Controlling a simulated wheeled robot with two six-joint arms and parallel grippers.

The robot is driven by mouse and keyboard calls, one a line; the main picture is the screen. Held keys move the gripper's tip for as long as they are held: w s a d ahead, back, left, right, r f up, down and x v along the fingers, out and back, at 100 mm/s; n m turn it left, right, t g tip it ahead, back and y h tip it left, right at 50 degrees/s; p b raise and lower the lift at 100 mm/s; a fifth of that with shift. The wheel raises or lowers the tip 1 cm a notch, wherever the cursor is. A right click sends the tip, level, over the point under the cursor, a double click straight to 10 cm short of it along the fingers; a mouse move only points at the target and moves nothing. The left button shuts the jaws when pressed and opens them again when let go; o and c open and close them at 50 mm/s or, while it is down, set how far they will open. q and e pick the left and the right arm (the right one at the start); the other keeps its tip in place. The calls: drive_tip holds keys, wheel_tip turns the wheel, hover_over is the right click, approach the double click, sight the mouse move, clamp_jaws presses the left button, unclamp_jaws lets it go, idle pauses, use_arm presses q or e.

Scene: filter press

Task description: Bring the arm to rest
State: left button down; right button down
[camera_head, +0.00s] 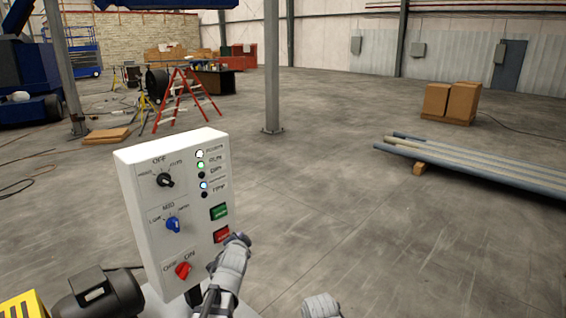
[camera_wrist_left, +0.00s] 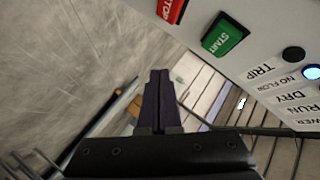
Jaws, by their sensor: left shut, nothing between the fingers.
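My left gripper (camera_head: 240,240) is in front of the lower right of a white control box (camera_head: 140,200), close to the red stop button (camera_head: 221,235). I cannot tell from the head view whether it touches the box. In the left wrist view the dark fingers (camera_wrist_left: 158,80) are shut and empty, with a gap to the stop button (camera_wrist_left: 172,8) and the green start button (camera_wrist_left: 225,36). The box also has a black knob (camera_head: 165,181), a blue knob (camera_head: 173,225) and a red switch (camera_head: 183,270). White, green and blue lamps are lit.
A black motor-like part (camera_head: 100,295) and a yellow part (camera_head: 22,305) stand at the lower left. Pipes (camera_head: 470,165) lie at the right, with cartons (camera_head: 451,102) behind. A red stepladder (camera_head: 185,98) stands farther back. The floor right of the box is open.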

use_arm(q)
drive_tip(key=s+d+f+n+g, duration=0.25)
drive_tip(key=s+d+f, duration=0.2)
drive_tip(key=s, duration=0.25)
drive_tip(key=s+d+f+n+g, duration=0.1)
drive_tip(key=s+d+f+g, duration=0.3)
drive_tip(key=s+f, duration=0.15)
drive_tip(key=s+d+f+n+g, duration=0.1)
drive_tip(key=s+d+f+g, duration=0.1)
drive_tip(key=s, duration=0.8)
drive_tip(key=s+d+f+g, duration=0.2)
drive_tip(key=s+g, duration=0.3)
drive_tip(key=s, duration=0.4)
drive_tip(key=shift+s+d+n+h, duration=0.35)
drive_tip(key=shift+s+d+h, duration=0.05)
drive_tip(key=shift+d, duration=0.35)
